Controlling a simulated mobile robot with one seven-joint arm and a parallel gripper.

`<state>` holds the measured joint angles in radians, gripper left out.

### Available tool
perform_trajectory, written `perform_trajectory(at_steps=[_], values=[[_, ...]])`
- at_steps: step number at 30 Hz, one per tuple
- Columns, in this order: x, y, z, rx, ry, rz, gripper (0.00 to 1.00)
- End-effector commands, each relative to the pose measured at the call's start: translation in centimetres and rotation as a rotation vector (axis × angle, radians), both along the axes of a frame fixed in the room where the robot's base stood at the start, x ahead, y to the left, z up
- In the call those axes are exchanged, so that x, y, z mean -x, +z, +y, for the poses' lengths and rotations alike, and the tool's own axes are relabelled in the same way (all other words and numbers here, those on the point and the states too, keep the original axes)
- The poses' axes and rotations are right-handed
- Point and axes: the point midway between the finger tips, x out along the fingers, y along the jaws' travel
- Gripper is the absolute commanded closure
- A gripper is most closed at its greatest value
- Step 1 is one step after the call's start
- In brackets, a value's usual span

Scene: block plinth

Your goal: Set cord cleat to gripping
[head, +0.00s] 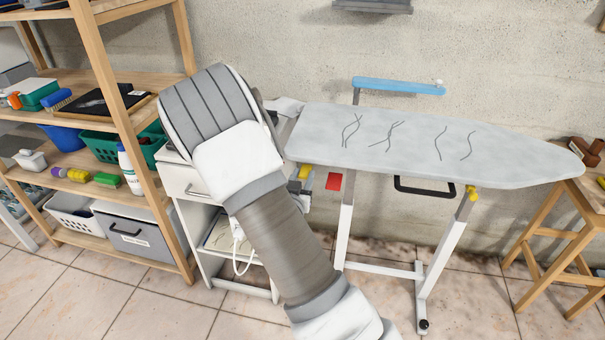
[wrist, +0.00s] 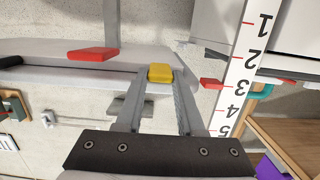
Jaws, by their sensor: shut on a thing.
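A small yellow block (wrist: 160,73) sits at the edge of the ironing board in the wrist view. My gripper (wrist: 160,80) is shut on it, with a fingertip on each side. The yellow block also shows in the head view (head: 305,172), beside my wrist. A red tab (wrist: 92,54) lies to its left in the wrist view and shows as a red square in the head view (head: 334,181). I cannot tell for sure which part is the cord cleat or how it is set.
The ironing board (head: 420,135) stands against the wall. A white numbered strip (wrist: 243,75) with a red pointer (wrist: 211,82) is close right of my fingers. A wooden shelf (head: 120,100) and white cabinet (head: 185,185) stand left; a wooden stand (head: 560,225) stands right.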

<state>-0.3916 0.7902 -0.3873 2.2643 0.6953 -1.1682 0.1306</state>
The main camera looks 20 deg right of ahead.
Motion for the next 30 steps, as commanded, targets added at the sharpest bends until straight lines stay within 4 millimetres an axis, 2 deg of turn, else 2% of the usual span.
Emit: perform_trajectory(at_steps=[9,10,14,15,25,30], values=[[0.0,0.0,0.0,-0.005,0.0,0.007,1.0],[0.0,0.0,0.0,-0.005,0.0,0.007,0.59],[0.0,0.0,0.0,-0.005,0.0,0.007,0.36],[0.0,0.0,0.0,-0.004,0.0,0.006,0.32],[0.2,0.1,0.2,-0.004,0.001,0.006,0.32],[1.9,0.4,1.4,-0.005,0.003,0.008,0.32]])
